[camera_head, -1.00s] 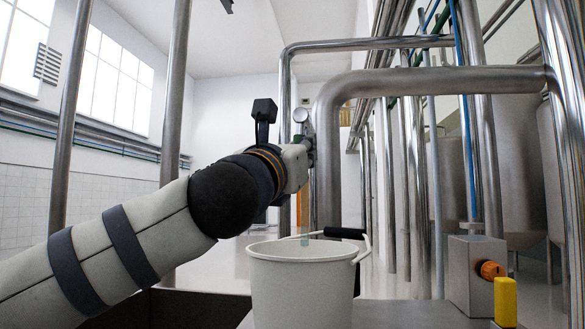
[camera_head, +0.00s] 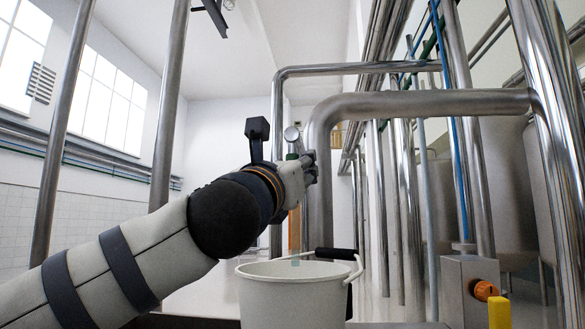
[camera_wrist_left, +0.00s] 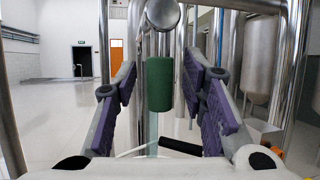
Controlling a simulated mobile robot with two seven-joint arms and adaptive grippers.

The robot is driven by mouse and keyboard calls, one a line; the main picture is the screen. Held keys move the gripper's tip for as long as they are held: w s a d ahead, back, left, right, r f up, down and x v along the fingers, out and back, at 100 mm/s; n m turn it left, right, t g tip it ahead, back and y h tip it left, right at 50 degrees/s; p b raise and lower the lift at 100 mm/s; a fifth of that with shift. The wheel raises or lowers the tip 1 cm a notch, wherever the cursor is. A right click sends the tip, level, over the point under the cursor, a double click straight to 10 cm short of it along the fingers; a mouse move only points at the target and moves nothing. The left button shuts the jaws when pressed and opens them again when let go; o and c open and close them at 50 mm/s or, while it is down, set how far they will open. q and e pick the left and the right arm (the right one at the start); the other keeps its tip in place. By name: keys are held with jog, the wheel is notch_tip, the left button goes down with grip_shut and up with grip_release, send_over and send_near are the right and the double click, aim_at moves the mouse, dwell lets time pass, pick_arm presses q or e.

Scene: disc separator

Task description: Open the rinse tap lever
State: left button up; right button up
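My left gripper (camera_head: 308,168) is raised in front of the thick bent pipe, above the white bucket. In the left wrist view the left gripper (camera_wrist_left: 163,90) is open, with a purple-padded finger on each side of a green cylindrical grip (camera_wrist_left: 160,84). The grip stands upright between the fingers with gaps on both sides. I take it for the rinse tap lever; a bit of green (camera_head: 292,157) shows by the gripper in the head view. A round metal end (camera_wrist_left: 163,14) sits above it. My right gripper is not in view.
The white bucket (camera_head: 295,300) with a black-gripped handle (camera_head: 336,253) stands below. A translucent strip (camera_head: 295,259) shows above its rim. A steel box (camera_head: 462,285) with an orange knob (camera_head: 486,290) and a yellow block (camera_head: 499,312) are at right. Steel pipes (camera_head: 430,104) crowd behind.

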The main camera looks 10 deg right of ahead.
pick_arm(q)
jog(key=v, duration=1.2)
